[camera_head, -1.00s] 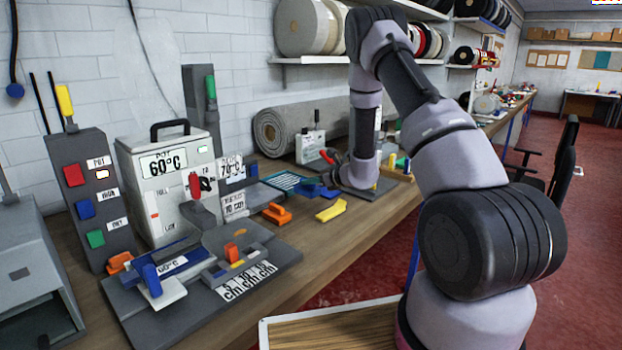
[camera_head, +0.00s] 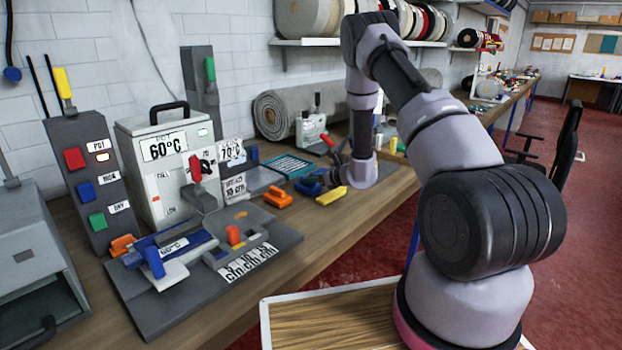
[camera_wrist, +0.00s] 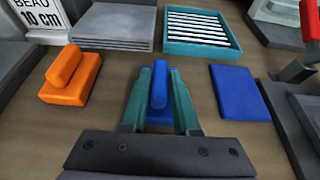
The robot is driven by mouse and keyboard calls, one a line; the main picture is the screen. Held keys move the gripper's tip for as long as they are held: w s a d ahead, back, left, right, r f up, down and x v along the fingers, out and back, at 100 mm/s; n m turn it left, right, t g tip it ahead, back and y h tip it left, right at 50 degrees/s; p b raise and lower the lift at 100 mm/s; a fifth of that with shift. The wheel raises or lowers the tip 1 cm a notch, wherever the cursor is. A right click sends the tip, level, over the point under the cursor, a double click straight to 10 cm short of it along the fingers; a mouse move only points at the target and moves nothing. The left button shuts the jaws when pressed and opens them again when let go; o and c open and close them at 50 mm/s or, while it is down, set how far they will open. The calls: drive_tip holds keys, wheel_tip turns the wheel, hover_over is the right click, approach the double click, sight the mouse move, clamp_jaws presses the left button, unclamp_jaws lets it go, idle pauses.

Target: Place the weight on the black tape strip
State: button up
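In the wrist view, my gripper's two teal fingers (camera_wrist: 161,92) stand on either side of the upright handle of a blue weight (camera_wrist: 159,88). The gap between fingers and handle is too small to tell whether they press on it. The weight's blue base shows low between the fingers. An orange weight (camera_wrist: 70,76) with a bar handle sits to the left, apart from the fingers. In the head view, the blue weight (camera_head: 308,187) is beside the orange weight (camera_head: 278,197), and my arm hides most of the gripper. I cannot make out a black tape strip for certain.
A teal tray (camera_wrist: 233,48) of black and white strips lies beyond the gripper. A flat blue block (camera_wrist: 240,92) is to the right, grey slabs (camera_wrist: 113,25) behind. A red-handled lever device (camera_wrist: 309,22) stands far right. A yellow piece (camera_head: 331,195) lies near the bench's front edge.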

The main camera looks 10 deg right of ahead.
drive_tip(key=shift+o, duration=0.8)
